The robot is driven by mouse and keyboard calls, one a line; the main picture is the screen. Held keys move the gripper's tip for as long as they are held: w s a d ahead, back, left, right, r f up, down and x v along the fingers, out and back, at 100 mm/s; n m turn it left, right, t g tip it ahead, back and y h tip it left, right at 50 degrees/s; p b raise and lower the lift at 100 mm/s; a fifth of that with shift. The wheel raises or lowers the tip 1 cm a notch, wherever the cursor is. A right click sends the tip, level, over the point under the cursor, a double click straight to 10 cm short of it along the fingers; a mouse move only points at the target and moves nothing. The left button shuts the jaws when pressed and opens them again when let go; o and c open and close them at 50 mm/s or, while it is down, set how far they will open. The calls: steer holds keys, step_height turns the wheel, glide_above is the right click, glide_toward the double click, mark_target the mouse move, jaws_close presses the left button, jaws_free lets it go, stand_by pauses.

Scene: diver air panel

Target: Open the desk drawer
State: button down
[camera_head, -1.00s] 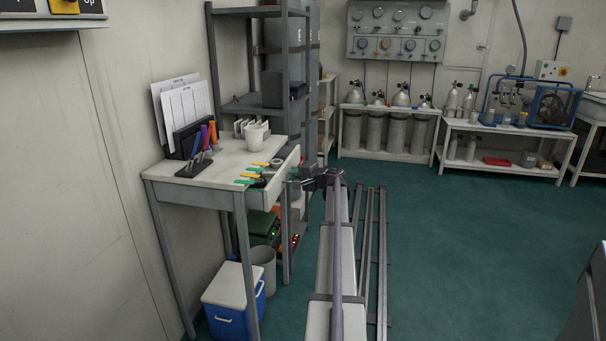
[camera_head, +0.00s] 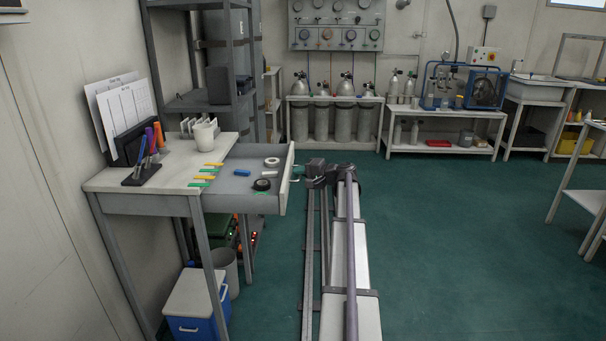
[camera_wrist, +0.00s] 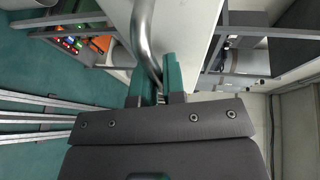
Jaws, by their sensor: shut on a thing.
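The desk (camera_head: 150,205) stands at the left, against the wall. Its drawer (camera_head: 285,182) is pulled well out to the right, and its inside shows. In it lie a white tape roll (camera_head: 272,162), a black tape roll (camera_head: 262,184), a blue block (camera_head: 242,172) and a small white block. My gripper (camera_head: 300,172) is at the drawer's front. In the wrist view my gripper (camera_wrist: 160,90) has its green fingers shut on the curved metal handle (camera_wrist: 143,35), beside the pale drawer front (camera_wrist: 190,30).
On the desk are a white mug (camera_head: 203,137), a pen holder (camera_head: 145,172) and coloured strips. A blue cooler (camera_head: 195,300) and a bin (camera_head: 224,268) stand under it. A shelf rack (camera_head: 205,100) is behind. Green floor (camera_head: 450,250) is clear at the right.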

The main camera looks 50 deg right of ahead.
steer(key=c, duration=1.5)
jaws_free()
steer(key=p+v, duration=0.2)
steer(key=v, duration=0.8)
steer(key=shift+s, duration=0.35)
steer(key=shift+d+r, duration=0.1)
